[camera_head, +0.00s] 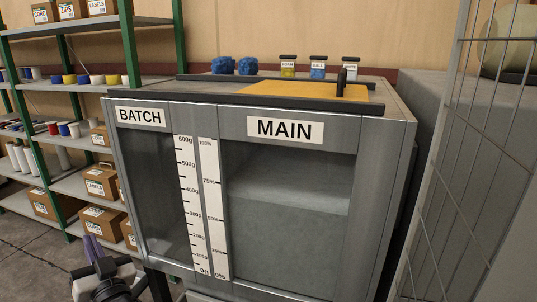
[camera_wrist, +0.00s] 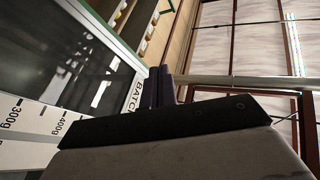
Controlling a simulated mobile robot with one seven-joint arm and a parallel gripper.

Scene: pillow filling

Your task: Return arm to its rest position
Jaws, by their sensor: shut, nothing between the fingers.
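My gripper (camera_head: 93,243) shows at the lower left of the head view, with its purple fingers pointing up, in front of and to the left of the grey machine (camera_head: 395,215). Its fingers are shut with nothing visible between them. In the wrist view the dark fingers of my gripper (camera_wrist: 161,86) stick up beyond a black bar, near the BATCH label (camera_wrist: 134,93). My arm shows only in small part at the bottom edge of the head view.
The machine has BATCH (camera_head: 139,116) and MAIN (camera_head: 285,129) windows and a scale strip (camera_head: 210,205) between them. Several jars and blue clumps (camera_head: 223,65) sit on top near a yellow panel (camera_head: 300,90). Shelves (camera_head: 75,185) stand left, a wire cage (camera_head: 470,150) right.

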